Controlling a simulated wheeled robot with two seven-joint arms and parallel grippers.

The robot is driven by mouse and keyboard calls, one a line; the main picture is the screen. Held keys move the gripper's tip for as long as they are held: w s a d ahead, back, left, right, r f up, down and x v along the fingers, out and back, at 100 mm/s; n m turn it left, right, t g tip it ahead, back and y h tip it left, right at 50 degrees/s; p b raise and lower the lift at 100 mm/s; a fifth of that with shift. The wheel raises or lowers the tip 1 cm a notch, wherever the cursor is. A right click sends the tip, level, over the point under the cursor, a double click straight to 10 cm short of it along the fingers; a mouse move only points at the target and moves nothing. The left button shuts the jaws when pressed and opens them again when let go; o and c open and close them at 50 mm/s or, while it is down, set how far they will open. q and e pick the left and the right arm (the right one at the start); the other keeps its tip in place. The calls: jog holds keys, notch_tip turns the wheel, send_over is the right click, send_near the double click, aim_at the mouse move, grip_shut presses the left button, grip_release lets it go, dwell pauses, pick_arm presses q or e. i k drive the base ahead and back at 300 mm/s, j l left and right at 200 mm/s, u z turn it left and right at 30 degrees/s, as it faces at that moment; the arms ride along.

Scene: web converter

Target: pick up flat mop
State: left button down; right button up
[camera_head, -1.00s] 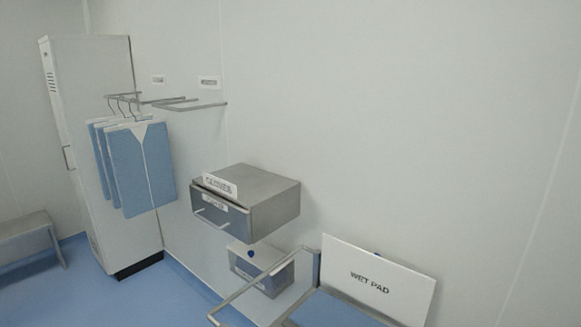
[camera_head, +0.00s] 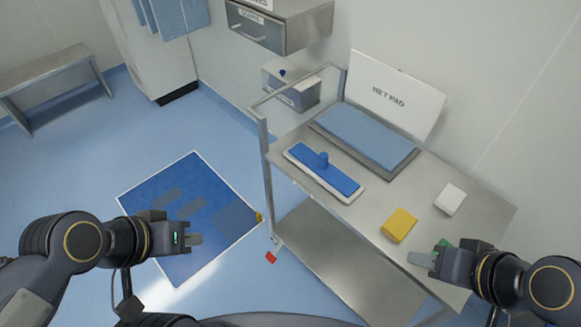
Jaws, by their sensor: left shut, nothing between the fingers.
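The flat mop (camera_head: 335,177) is a blue flat head with a pale rim and a short blue knob on top. It lies on the steel cart's top shelf, near the front edge, left of a yellow block. My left gripper (camera_head: 196,239) is shut and empty over the floor, left of the cart and well apart from the mop. My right gripper (camera_head: 421,258) is over the cart's front right part, below the yellow block in the picture and away from the mop. Its fingers are small in view, and I cannot tell if they are open.
The steel cart (camera_head: 462,219) also carries a blue pad in a tray (camera_head: 407,168), a WET PAD sign (camera_head: 395,97), a yellow block (camera_head: 399,225) and a white block (camera_head: 450,198). A blue floor mat (camera_head: 150,190) lies left. A bench (camera_head: 50,77) stands far left.

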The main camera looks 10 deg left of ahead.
aim_at(346, 189)
jog(key=k+z, duration=0.15)
jog(key=z, duration=1.4)
jog(key=j, duration=0.7)
jog(key=j+z, duration=0.1)
jog(key=j, duration=0.55)
jog(key=k+j, duration=0.15)
jog(key=j, duration=0.55)
jog(key=j+z, duration=0.1)
jog(key=j, duration=0.55)
jog(key=k+j, duration=0.1)
jog(key=j, duration=0.6)
jog(key=k+j+z, duration=0.1)
jog(key=j, duration=0.55)
